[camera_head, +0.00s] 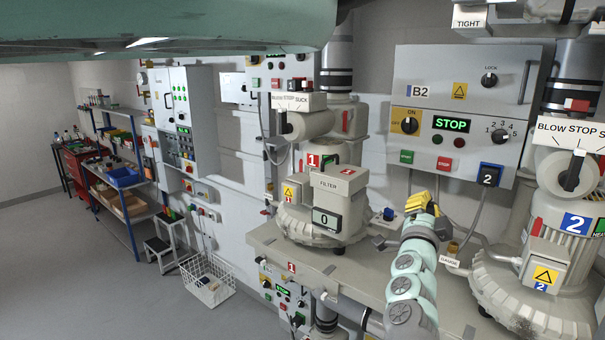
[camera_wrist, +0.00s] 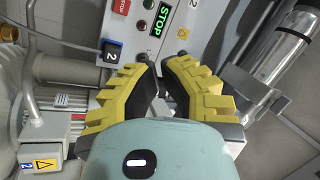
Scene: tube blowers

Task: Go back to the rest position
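My gripper (camera_head: 422,203), with yellow ridged fingers, is raised over the bench in front of the B2 panel, at the right of the head view. In the wrist view my gripper (camera_wrist: 160,72) has its two black-padded fingertips close together with a narrow gap. I see nothing held between them. My mint-green forearm rises from the bottom of the head view. The B2 panel (camera_head: 465,95) has a green STOP display, which also shows in the wrist view (camera_wrist: 160,22). The gripper appears apart from the panel and the blowers.
Blower 1 (camera_head: 325,205) stands left of my arm and blower 2 (camera_head: 540,290) stands right of it. Both stand close to the arm. The grey bench (camera_head: 275,245) runs below. A wire basket (camera_head: 207,285) and a shelf (camera_head: 120,150) are at the left, with open floor in front.

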